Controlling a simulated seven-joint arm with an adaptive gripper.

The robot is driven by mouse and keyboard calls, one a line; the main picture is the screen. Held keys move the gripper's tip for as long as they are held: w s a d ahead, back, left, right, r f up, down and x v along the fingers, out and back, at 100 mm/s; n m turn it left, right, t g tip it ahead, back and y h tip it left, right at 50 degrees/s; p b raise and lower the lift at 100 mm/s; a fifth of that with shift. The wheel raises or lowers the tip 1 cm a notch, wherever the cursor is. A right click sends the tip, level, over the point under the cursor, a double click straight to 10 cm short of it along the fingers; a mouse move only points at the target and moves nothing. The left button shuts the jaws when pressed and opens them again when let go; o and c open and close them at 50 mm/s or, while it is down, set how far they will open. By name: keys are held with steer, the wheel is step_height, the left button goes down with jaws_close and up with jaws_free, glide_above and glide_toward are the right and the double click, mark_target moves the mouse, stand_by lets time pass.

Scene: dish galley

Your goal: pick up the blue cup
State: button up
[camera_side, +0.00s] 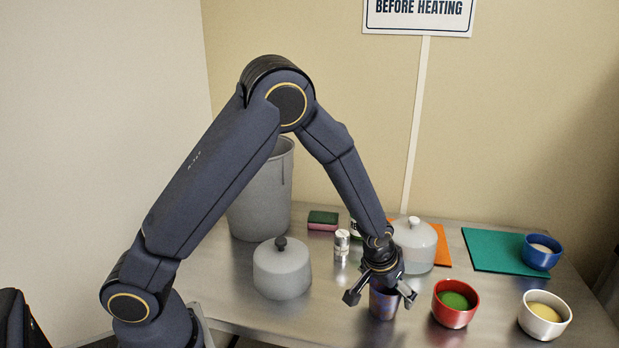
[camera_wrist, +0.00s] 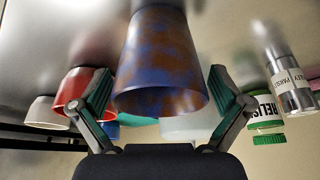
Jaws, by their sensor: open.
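The blue cup (camera_side: 383,305), mottled with rusty brown, stands upright on the metal counter, directly below my wrist in the side view. In the wrist view the cup (camera_wrist: 158,50) fills the upper middle, its open rim toward me. My gripper (camera_side: 380,296) is open, with one finger on each side of the cup. In the wrist view my gripper (camera_wrist: 159,80) shows a visible gap between each finger and the cup wall. Part of the cup's upper rim is hidden behind my gripper in the side view.
A red bowl (camera_side: 440,313) stands close right of the cup, then a white bowl (camera_side: 527,324). Behind are a lidded pale pot (camera_side: 414,245), a metal shaker (camera_side: 341,243) and a relish jar (camera_wrist: 262,107). A grey pot (camera_side: 282,272) stands left.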

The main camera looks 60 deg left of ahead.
steer(key=c, duration=1.2)
steer(key=shift+r, duration=0.2)
